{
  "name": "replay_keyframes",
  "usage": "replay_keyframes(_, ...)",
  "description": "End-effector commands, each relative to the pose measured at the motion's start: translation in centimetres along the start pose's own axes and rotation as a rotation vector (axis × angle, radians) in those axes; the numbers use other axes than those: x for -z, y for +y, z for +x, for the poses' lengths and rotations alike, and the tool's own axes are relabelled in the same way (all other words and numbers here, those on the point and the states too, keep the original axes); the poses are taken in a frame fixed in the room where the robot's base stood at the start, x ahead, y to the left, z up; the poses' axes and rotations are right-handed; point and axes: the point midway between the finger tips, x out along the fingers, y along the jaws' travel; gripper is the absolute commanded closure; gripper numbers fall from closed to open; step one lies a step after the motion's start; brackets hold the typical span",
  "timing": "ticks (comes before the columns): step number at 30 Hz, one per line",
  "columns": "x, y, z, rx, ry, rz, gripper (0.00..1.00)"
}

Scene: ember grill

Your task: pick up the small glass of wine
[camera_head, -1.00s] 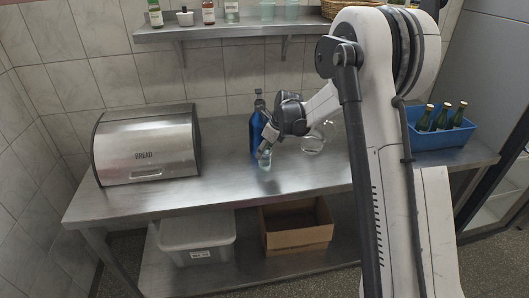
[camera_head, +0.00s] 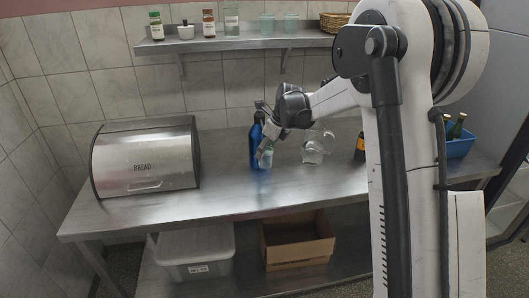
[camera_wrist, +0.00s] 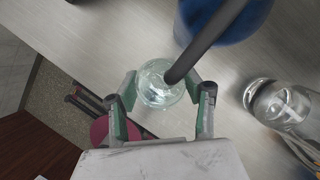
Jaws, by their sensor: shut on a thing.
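A small clear glass (camera_head: 266,159) with a pale greenish tint is between the fingers of my gripper (camera_head: 266,149). In the wrist view the round rim of the glass (camera_wrist: 157,90) sits between the two green-padded fingers of the gripper (camera_wrist: 163,88), which is shut on it. No clear wine colour shows in it. The blue bottle (camera_head: 256,148) stands just behind and left of the glass; in the wrist view its dark neck part crosses over the rim.
A clear glass vessel (camera_head: 315,147) stands to the right on the metal table (camera_head: 225,195). The bread box (camera_head: 146,160) is at the left. A wall shelf (camera_head: 235,42) with jars is above. A blue crate (camera_head: 462,146) with bottles is partly hidden by my arm.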

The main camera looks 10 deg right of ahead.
Motion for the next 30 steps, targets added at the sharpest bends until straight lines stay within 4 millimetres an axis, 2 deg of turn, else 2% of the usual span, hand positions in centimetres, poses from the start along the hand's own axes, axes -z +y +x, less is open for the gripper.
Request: replay_keyframes(30, 7.4, 7.9, -3.0, 0.0, 0.0, 0.0, 0.9)
